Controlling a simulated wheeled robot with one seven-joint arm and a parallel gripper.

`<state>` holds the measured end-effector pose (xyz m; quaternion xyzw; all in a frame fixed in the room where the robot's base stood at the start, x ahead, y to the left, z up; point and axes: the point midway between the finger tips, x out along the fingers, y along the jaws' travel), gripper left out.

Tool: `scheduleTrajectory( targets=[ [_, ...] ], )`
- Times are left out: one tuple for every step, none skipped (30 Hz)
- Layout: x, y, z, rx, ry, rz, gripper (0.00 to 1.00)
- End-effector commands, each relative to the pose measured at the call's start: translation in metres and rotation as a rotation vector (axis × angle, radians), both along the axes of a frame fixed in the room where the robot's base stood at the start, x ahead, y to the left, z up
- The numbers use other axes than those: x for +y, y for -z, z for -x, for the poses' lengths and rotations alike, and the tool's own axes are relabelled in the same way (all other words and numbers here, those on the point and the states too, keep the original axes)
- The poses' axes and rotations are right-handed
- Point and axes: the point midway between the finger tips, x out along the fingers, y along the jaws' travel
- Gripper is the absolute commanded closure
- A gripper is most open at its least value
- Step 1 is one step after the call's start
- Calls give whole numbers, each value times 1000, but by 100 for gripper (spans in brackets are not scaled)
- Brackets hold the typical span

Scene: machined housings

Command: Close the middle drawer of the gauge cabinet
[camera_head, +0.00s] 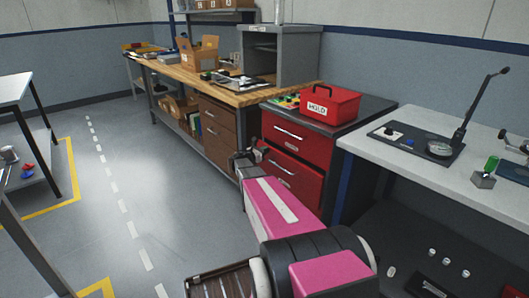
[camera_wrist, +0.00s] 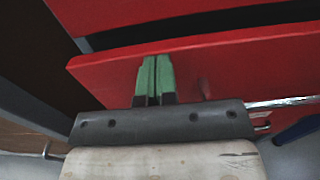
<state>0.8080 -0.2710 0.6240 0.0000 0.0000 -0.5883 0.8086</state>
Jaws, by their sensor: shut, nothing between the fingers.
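The gauge cabinet is the red cabinet (camera_head: 323,147) right of the wooden workbench. Its upper drawer (camera_head: 284,140) has a silver handle. The drawer below it, the middle drawer (camera_head: 292,178), stands out a little; in the wrist view its red front (camera_wrist: 225,70) shows with a dark gap above it. My gripper (camera_head: 244,157) is at the left side of this drawer front. In the wrist view my gripper's green fingertips (camera_wrist: 154,60) are together, empty, against or just before the front, left of its handle (camera_wrist: 290,103); contact cannot be told. My arm hides the cabinet's lower part.
A red toolbox (camera_head: 331,104) sits on the cabinet's dark top. The wooden bench (camera_head: 190,75) with brown drawers (camera_head: 218,134) adjoins on the left. A white table (camera_head: 440,172) stands close on the right. The floor (camera_head: 150,180) to the left is clear.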

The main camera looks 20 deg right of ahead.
Motion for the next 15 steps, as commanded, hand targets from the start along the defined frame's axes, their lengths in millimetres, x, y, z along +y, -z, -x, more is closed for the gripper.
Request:
scheduleTrajectory(
  targets=[
    [-5, 0, -2, 0, 1, 0, 100],
    [-8, 0, -4, 0, 1, 0, 100],
    [-14, 0, -6, 0, 2, 0, 100],
    [-19, 0, -8, 0, 2, 0, 100],
    [-24, 1, -9, -1, 3, 0, 100],
    [-31, 1, -11, -1, 3, 0, 100],
    [-36, 1, -13, 0, 2, 0, 100],
    [-39, 1, -14, 0, 2, 0, 100],
    [-43, 1, -15, 0, 1, 0, 100],
    [-44, 0, -15, 0, 1, 0, 100],
    [-45, 0, -15, 0, 1, 0, 100],
    [-45, 0, -15, 0, 1, 0, 100],
    [-46, 0, -15, 0, 1, 1, 100],
    [-46, 0, -15, 0, 1, 1, 100],
    [-46, 0, -16, 0, 1, 1, 100]
  ],
)
